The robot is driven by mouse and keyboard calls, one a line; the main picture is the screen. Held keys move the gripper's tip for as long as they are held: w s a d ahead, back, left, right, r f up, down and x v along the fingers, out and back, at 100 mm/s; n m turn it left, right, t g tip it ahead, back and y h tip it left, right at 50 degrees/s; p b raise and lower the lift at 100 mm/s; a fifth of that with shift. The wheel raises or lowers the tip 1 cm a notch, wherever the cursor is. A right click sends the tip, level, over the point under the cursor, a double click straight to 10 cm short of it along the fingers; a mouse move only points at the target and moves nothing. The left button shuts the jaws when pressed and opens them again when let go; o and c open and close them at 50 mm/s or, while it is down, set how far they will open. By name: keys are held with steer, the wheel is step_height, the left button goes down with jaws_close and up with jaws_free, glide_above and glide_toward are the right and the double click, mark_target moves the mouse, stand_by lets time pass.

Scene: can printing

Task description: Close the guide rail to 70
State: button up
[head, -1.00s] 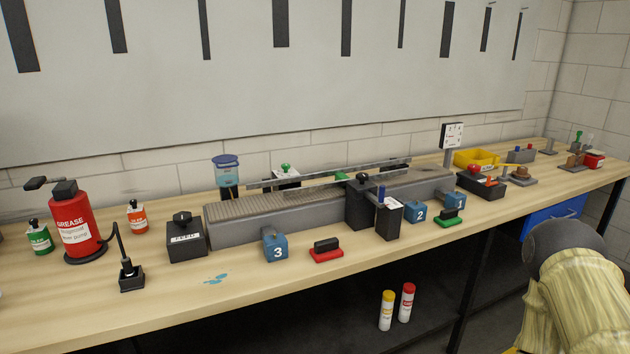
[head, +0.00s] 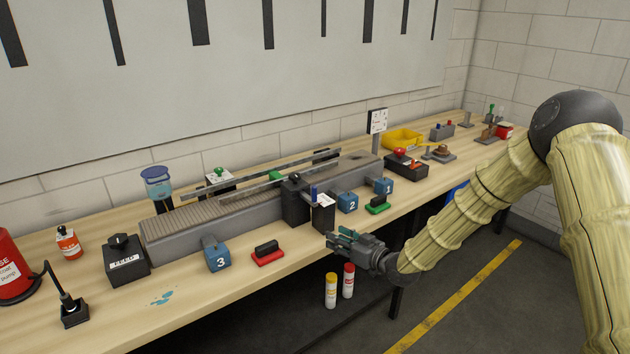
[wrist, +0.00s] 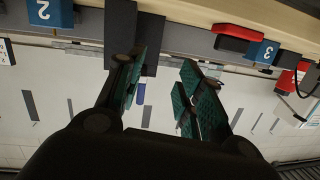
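The guide rails (head: 262,182) are two thin grey bars above the ribbed conveyor (head: 190,212), with a gap between them. A black post with a round knob (head: 294,179) stands at the conveyor's front side. Beside it is a black box (head: 323,214) with a blue peg and a pale top plate; any scale marks are too small to read. My gripper (head: 338,240) is in front of the bench edge, just before this box, touching nothing that I can make out. In the wrist view my gripper (wrist: 163,62) has its green-padded fingers apart and empty.
Blue blocks numbered 3 (head: 217,257), 2 (head: 348,202) and 1 (head: 383,187) line the conveyor front. A red-based handle (head: 267,254) and a green-based handle (head: 377,205) lie near the bench edge. A black feed box (head: 126,262) stands left.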

steer(key=n+y, duration=0.2)
glide_toward(314, 187)
steer(key=f, duration=0.2)
steer(key=p, duration=0.1)
steer(key=shift+t, duration=0.4)
steer(key=p+x, duration=0.1)
steer(key=x, duration=0.2)
steer(key=p+x, duration=0.1)
steer(key=x, duration=0.2)
steer(key=p+x, duration=0.2)
steer(key=x, duration=0.2)
steer(key=shift+r, duration=0.3)
jaws_close()
